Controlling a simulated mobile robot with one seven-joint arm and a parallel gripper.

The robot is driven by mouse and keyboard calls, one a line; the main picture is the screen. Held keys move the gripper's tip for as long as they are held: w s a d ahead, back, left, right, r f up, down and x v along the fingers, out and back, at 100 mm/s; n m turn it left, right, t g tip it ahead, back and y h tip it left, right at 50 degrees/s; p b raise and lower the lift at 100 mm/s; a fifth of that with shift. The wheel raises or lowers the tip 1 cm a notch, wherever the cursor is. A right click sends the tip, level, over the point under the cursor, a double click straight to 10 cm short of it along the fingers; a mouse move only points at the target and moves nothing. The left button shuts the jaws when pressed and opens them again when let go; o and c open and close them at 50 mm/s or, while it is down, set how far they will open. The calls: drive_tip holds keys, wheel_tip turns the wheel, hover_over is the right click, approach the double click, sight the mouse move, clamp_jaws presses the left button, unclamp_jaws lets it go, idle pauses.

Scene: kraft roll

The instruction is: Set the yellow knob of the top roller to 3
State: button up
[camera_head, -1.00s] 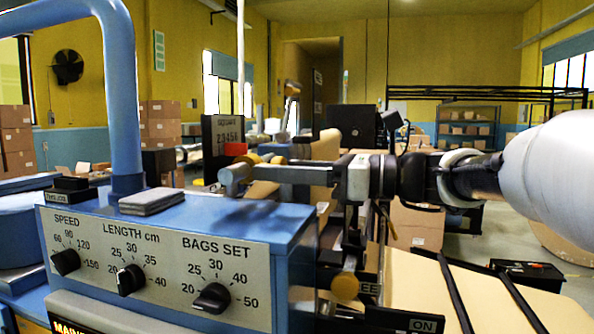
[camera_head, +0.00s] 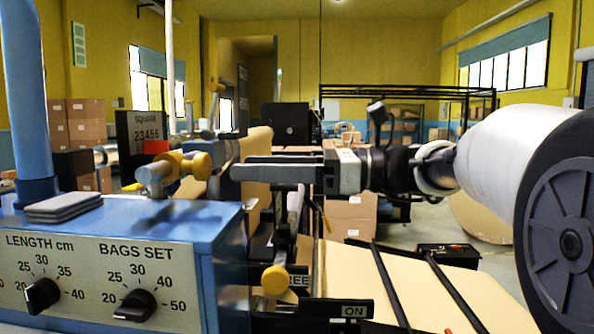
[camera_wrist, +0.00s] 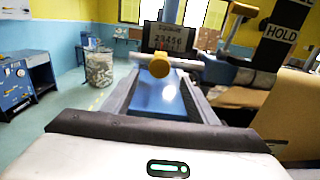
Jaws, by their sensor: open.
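The yellow knob (camera_head: 201,166) sits on the end of a grey-blue roller fitting, behind the blue machine housing. A second yellow part (camera_head: 172,164) is just left of it. A black plate (camera_head: 137,128) marked SQUARE with digits 2 to 6 stands behind, with a red marker (camera_head: 156,147) before it; I cannot tell which digit it marks. My gripper (camera_head: 238,168) is open and empty, its fingers pointing left, tips just right of the knob in the picture. In the wrist view the knob (camera_wrist: 159,66) shows ahead, between the finger lines, with the plate (camera_wrist: 168,37) behind.
The blue housing (camera_head: 215,222) with black dials and grey pads (camera_head: 64,206) is at front left. A lower yellow knob (camera_head: 275,280) is on a lever below my gripper. A brown paper sheet (camera_head: 345,285) with black bars lies to the right.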

drive_tip(key=s+d, duration=0.1)
drive_tip(key=d, duration=0.7)
drive_tip(key=shift+d, duration=0.15)
drive_tip(key=shift+s, duration=0.1)
